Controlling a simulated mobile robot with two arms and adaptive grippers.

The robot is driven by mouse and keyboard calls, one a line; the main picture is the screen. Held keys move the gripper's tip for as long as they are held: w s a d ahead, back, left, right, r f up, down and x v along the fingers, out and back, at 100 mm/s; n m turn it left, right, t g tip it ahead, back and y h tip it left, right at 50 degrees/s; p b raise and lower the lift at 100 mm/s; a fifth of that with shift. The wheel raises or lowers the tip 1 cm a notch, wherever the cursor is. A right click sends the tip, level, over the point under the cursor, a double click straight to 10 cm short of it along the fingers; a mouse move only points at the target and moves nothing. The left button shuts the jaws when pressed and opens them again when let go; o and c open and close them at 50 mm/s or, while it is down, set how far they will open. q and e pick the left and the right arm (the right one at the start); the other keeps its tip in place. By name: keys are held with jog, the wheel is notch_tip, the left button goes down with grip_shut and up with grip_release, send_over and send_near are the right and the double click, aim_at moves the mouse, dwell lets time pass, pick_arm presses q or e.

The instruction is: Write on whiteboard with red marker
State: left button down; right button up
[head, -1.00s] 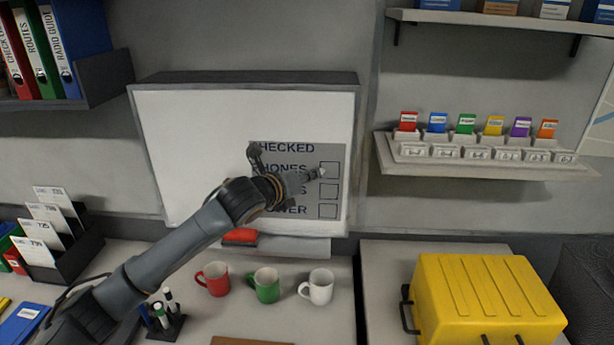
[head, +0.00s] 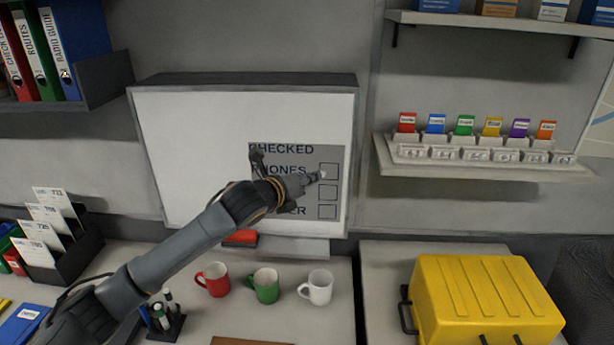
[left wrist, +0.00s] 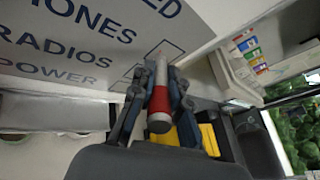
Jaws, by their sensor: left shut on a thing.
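The whiteboard (head: 200,150) hangs on the wall, with a grey checklist panel (head: 290,158) at its lower right. The panel has a column of empty-looking boxes beside its words. My left gripper (head: 308,180) is in front of the panel, its tip by the top box. In the left wrist view my left gripper (left wrist: 158,98) is shut on the red marker (left wrist: 158,100), which has a white body and a red band. The marker points toward the checklist boxes; whether its tip touches the board I cannot tell. My right gripper is not in view.
Below the board are a ledge with a red eraser-like block (head: 240,237), and red (head: 217,281), green (head: 265,287) and white (head: 318,288) mugs. A marker holder (head: 163,322) stands near my left arm. A yellow case (head: 485,300) is at right.

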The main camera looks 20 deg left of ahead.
pick_arm(q)
jog(key=shift+w+d+f, duration=0.1)
jog(key=shift+d+f, duration=0.1)
jog(key=shift+f, duration=0.2)
dwell(0.4)
jog(key=shift+r+p, duration=0.1)
jog(key=shift+p, duration=0.2)
jog(key=shift+d+r+p, duration=0.15)
jog(key=shift+r+p, duration=0.1)
jog(key=shift+p, duration=0.25)
dwell(0.4)
jog(key=shift+w+d+r+p, duration=0.1)
jog(key=shift+d+r+p, duration=0.2)
jog(key=shift+p, duration=0.35)
jog(key=shift+d+r+p, duration=0.1)
jog(key=shift+r+p, duration=0.15)
jog(key=shift+p, duration=0.35)
jog(key=shift+r, duration=0.1)
dwell(0.3)
jog(key=shift+w+d+r+p, duration=0.1)
jog(key=shift+d+r+p, duration=0.15)
jog(key=shift+p, duration=0.35)
